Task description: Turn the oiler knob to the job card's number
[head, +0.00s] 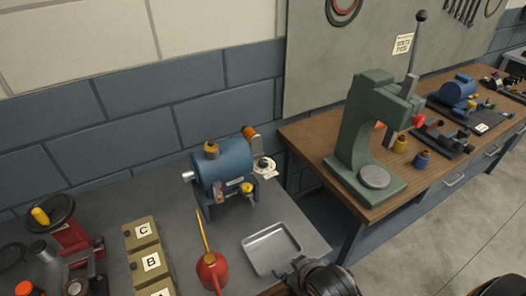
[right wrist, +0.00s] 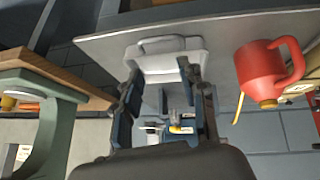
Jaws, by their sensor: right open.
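A blue cylindrical casing (head: 222,170) stands on the grey bench in the head view. At its right end a small dark-topped knob (head: 262,162) sits over a pale dial plate (head: 265,171); the dial's marks are too small to read. My right gripper (head: 322,272) is at the bottom of the head view, in front of the tray and apart from the knob. In the right wrist view its two dark fingers (right wrist: 166,88) stand apart with nothing held. Part of the casing shows small between them. I cannot make out a job card's number. My left gripper is not in view.
A grey tray (head: 271,248) and a red oil can (head: 211,272) with an upright spout stand before the casing. Lettered boxes (head: 143,233) and a red vise-like tool (head: 72,238) are at left. A green press (head: 352,135) stands on the wooden bench (head: 316,141) at right.

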